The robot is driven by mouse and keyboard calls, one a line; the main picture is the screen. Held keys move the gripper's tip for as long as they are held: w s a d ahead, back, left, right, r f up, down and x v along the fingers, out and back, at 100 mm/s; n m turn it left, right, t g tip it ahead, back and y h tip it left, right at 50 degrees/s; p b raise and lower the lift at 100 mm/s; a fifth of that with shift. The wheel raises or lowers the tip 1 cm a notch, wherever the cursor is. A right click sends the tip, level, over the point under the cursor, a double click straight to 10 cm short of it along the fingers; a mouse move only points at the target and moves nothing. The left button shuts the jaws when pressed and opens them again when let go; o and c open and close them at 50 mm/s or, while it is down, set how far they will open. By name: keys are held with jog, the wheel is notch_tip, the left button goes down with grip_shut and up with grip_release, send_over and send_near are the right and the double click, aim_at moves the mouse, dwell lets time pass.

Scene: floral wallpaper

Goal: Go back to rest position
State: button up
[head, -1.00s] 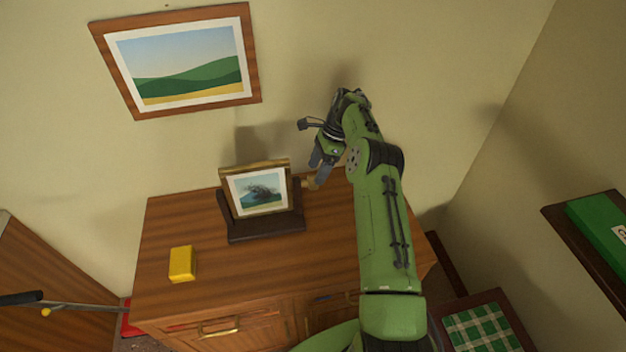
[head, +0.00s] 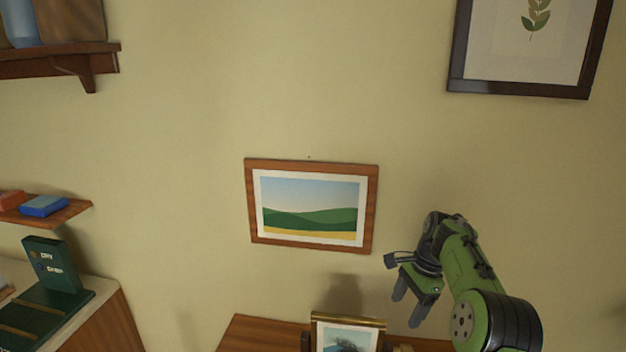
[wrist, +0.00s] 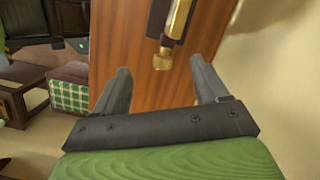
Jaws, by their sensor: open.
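My gripper (head: 408,311) is open and empty in the head view, at the end of my green arm. It hangs above and to the right of the small framed picture on the wooden cabinet. In the wrist view my gripper (wrist: 158,86) shows two grey fingers spread apart with nothing between them. Beyond them are the wooden cabinet top (wrist: 128,40) and a brass piece (wrist: 174,35) on a dark part.
A wood-framed landscape (head: 311,207) hangs on the wall. The small framed picture (head: 347,322) stands on the cabinet (head: 255,335). A dark frame (head: 527,90) hangs upper right. Shelves (head: 60,55) and a dark green stand (head: 52,265) are at the left.

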jog(key=s+a+r+n+t+h, duration=0.1)
jog(key=s+a+r+n, duration=0.25)
jog(key=s+r, duration=0.35)
jog(key=s+a+r+n+t+h, duration=0.1)
jog(key=s+a+r+n+h, duration=0.2)
jog(key=s+r, duration=0.35)
jog(key=s+a+f+n+t, duration=0.1)
jog(key=s+n, duration=0.3)
jog(key=s, duration=0.6)
jog(key=s+a+f+n+t+y, duration=0.1)
jog(key=s+n, duration=0.4)
jog(key=s, duration=0.6)
notch_tip(320, 180, down, 2)
jog(key=shift+t, duration=0.9)
